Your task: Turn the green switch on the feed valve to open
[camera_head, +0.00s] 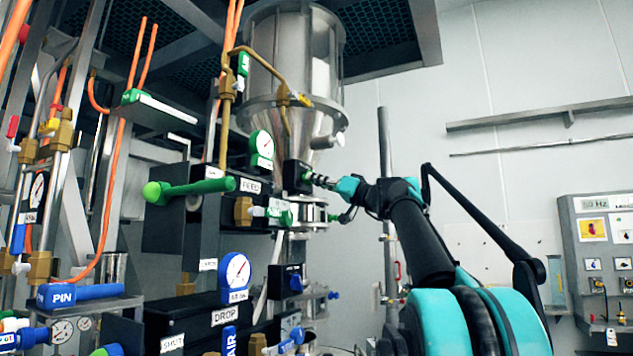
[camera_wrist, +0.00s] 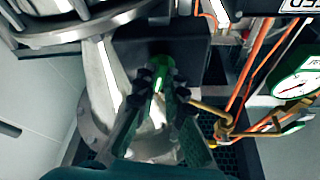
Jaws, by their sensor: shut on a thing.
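The green switch (camera_wrist: 163,70) sits on a dark box, with the fingers of my gripper (camera_wrist: 163,90) on either side of it in the wrist view. In the head view the black box (camera_head: 293,175) is below the steel hopper cone, and my gripper (camera_head: 318,180) reaches it from the right. Little of the switch shows there, since the fingers cover most of it. My gripper is shut on the green switch. The exact angle of the switch is hard to tell.
A FEED label (camera_head: 250,186) and a green-framed gauge (camera_head: 262,146) are left of the box. A green lever (camera_head: 190,189) juts out further left. A steel hopper (camera_head: 295,60) stands above. A vertical post (camera_head: 386,150) is close behind my arm. Pipes crowd the left; the right is freer.

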